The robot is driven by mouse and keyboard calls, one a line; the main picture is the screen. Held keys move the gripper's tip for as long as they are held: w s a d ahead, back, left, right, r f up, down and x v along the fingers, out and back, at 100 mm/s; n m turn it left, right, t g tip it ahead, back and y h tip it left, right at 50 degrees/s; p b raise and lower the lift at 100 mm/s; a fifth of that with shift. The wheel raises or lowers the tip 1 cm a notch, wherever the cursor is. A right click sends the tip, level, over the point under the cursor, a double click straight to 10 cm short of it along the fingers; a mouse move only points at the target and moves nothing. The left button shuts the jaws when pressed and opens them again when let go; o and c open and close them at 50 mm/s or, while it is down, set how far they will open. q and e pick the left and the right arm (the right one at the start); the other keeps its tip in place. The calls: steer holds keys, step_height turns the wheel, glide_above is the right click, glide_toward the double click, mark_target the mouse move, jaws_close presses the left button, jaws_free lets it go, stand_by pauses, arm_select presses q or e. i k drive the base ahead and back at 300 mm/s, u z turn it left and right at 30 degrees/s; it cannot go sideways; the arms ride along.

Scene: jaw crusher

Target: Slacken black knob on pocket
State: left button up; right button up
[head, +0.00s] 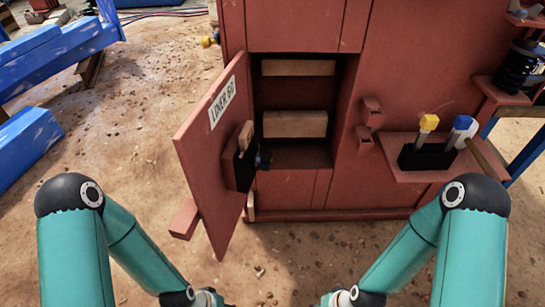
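A red hinged door (203,146) labelled "LINER BG" or similar stands open on the left of the red crusher cabinet. On its inner side is a small pocket (240,165), partly black, with a tan block (246,136) standing in it. A dark round knob (264,158) sticks out from the pocket toward the cabinet opening. My two arms come in from the lower left and lower right and run out of the bottom edge. Both grippers are outside the picture, so nothing shows touching the knob.
The open cabinet (297,155) holds tan blocks on two levels. Right of it a red shelf (425,172) carries a black holder (428,156) with yellow-topped and blue-topped tools. A blue beam (55,55) lies at the left. The ground before the cabinet is clear.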

mark_target(265, 161)
steer(key=z, duration=1.65)
steer(key=i, duration=0.1)
steer(key=u, duration=3)
steer(key=k, duration=1.5)
steer(key=z, duration=0.7)
steer(key=i, duration=1)
steer(key=z, duration=0.05)
